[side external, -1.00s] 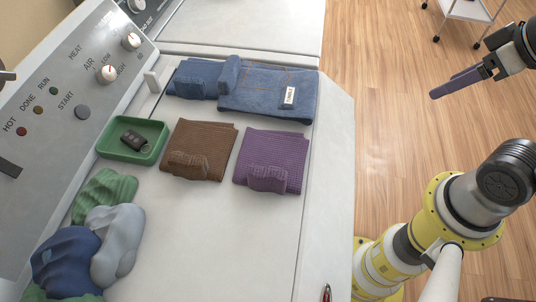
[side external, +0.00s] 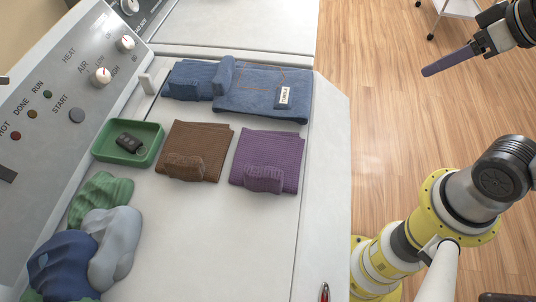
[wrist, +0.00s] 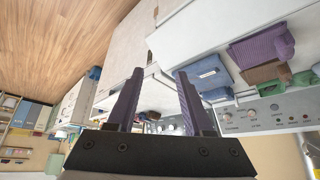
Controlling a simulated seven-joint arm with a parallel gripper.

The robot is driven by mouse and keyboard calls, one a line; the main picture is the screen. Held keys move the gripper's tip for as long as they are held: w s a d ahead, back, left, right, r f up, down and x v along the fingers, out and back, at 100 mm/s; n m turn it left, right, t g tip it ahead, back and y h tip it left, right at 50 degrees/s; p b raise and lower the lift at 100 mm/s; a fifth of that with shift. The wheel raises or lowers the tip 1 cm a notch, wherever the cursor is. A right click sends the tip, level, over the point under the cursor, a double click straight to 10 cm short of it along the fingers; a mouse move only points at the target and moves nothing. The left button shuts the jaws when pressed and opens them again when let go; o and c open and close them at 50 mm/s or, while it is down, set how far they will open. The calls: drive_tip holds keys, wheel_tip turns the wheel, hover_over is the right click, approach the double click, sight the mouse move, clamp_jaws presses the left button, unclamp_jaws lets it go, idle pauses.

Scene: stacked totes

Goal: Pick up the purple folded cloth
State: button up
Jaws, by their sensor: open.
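The purple folded cloth (side external: 268,160) lies flat on the white machine top, to the right of a brown folded cloth (side external: 198,150), with a thicker folded lump at its near edge. In the wrist view the purple cloth (wrist: 258,47) shows at the upper right, well away from the fingers. My gripper (side external: 426,72) is at the upper right in the side view, over the wood floor and clear of the machine. In the wrist view my gripper (wrist: 158,73) has its two purplish fingers apart with nothing held between them.
Folded jeans (side external: 262,95) lie behind the cloths. A green tray (side external: 110,152) holding a dark key fob (side external: 130,143) is at the left. Crumpled green, grey and blue cloths (side external: 115,245) lie at the near left. The machine top in front of the purple cloth is clear.

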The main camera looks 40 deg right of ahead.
drive_tip(key=w+a+r+n+y, duration=0.1)
drive_tip(key=w+a+r+n, duration=0.15)
drive_tip(key=w+a, duration=0.3)
drive_tip(key=n+g+y, duration=0.2)
drive_tip(key=n+g, duration=0.1)
drive_tip(key=n, duration=0.4)
hover_over(265, 172)
drive_tip(key=s+d, duration=0.4)
wheel_tip(265, 172, down, 5)
drive_tip(key=x, duration=1.3)
drive_tip(key=shift+w+a+r, duration=0.1)
drive_tip(key=shift+a+r, duration=0.05)
drive_tip(key=shift+a, duration=0.1)
clamp_jaws()
